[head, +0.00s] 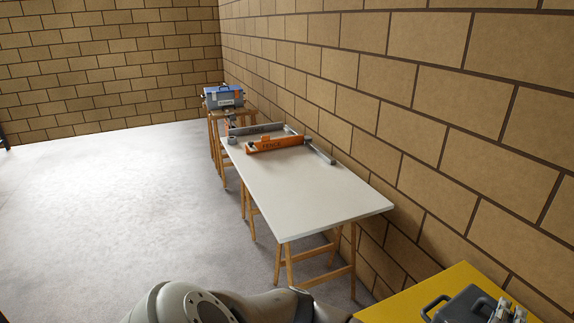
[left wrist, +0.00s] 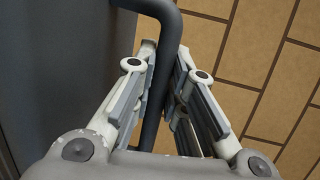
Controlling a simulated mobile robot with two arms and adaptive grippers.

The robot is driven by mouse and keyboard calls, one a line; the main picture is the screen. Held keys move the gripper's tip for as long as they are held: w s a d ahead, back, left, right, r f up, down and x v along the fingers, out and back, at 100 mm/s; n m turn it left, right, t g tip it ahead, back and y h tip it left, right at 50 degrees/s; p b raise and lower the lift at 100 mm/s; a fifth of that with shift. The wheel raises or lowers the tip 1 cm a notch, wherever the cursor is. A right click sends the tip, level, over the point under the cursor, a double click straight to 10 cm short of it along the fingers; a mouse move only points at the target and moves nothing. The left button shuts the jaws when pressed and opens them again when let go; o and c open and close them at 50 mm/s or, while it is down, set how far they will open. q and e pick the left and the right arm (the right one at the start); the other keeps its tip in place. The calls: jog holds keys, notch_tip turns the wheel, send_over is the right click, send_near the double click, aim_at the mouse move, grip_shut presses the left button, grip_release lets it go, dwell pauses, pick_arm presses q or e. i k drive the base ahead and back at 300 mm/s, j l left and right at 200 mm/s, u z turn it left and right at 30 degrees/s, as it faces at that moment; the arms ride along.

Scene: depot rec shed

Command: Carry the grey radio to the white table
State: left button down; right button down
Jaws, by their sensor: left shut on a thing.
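The grey radio (head: 462,301) is a dark grey box at the bottom right of the head view, over the yellow surface; I cannot tell whether it touches it. In the left wrist view its dark bar handle (left wrist: 166,28) runs between my fingers, with its body (left wrist: 60,70) on the left. My left gripper (head: 500,308) is shut on that handle; it also shows in the left wrist view (left wrist: 165,90). The white table (head: 305,195) stands on wooden trestles in the middle, along the brick wall. My right gripper is not in view.
An orange fence tool (head: 272,145) with grey rails lies across the white table's far end, with a small grey cup-like thing (head: 232,140) near it. The near half is bare. A blue-grey toolbox (head: 224,97) sits on a wooden stand beyond. The yellow table (head: 400,304) is nearest. Open floor lies left.

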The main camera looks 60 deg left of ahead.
aim_at(292, 190)
jog(key=j, duration=0.6)
jog(key=i+j, duration=0.1)
jog(key=j, duration=0.45)
jog(key=i+j+u, duration=0.1)
jog(key=j, duration=1.1)
jog(key=i+j, duration=0.15)
jog(key=j, duration=0.45)
jog(key=j+u, duration=0.1)
jog(key=j, duration=0.45)
jog(key=i+j, duration=0.15)
jog(key=j, duration=0.45)
jog(key=i+j, duration=0.1)
jog(key=j, duration=0.45)
jog(key=j+u, duration=0.05)
